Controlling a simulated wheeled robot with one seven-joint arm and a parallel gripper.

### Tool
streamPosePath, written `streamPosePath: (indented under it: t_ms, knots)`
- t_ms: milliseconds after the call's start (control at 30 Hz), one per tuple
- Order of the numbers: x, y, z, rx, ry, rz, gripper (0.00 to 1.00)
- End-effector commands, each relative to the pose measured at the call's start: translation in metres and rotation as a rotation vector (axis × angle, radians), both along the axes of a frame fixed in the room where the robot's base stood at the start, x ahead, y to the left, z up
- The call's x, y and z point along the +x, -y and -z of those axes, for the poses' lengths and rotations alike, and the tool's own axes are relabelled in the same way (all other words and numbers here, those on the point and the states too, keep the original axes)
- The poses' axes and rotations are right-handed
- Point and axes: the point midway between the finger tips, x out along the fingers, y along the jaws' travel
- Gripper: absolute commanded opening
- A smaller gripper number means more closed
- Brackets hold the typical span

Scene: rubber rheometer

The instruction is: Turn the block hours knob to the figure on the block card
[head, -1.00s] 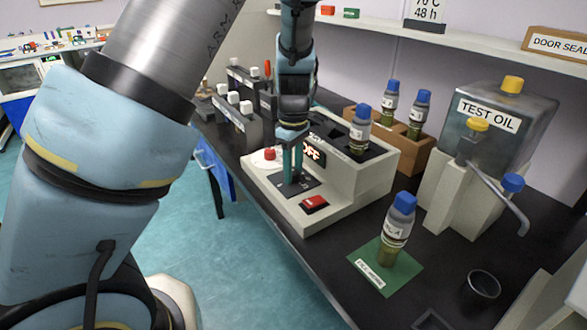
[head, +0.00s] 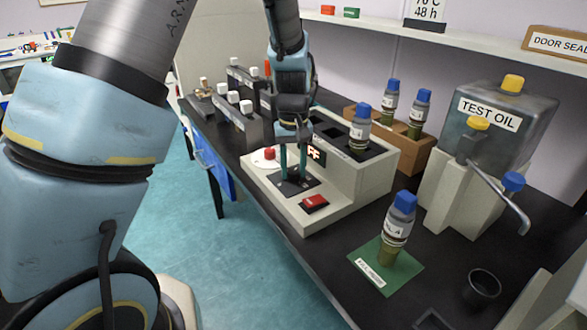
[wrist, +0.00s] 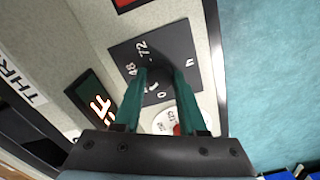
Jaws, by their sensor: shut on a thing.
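The block hours knob is dark and mostly hidden between my fingers. Its black dial plate (head: 310,182) on the front of the pale block heater shows in the wrist view (wrist: 182,48) with the figures 48, 72 and 0 and the letter h. My gripper (head: 293,178) points down at the dial, its green fingers shut on the knob; the fingertips also show in the wrist view (wrist: 163,76). A small white mark shows between the fingers, but I cannot tell which figure it points to. The block card (head: 427,14) on the shelf reads 70 °C, 48 h.
A lit display (head: 315,156) beside the dial is partly hidden. A capped bottle (head: 398,230) stands on a green mat (head: 362,254); a test oil tank (head: 510,120) stands at right.

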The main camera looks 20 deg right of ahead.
Motion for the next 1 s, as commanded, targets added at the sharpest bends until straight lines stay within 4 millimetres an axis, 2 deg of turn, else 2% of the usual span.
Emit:
streamPosePath:
  t_ms: [600,1000]
  knots:
    - [0.0007,-0.0004,-0.0002,-0.001,0.0,0.574,0.0]
    - [0.0004,-0.0002,-0.0004,0.0,0.0,0.836,0.0]
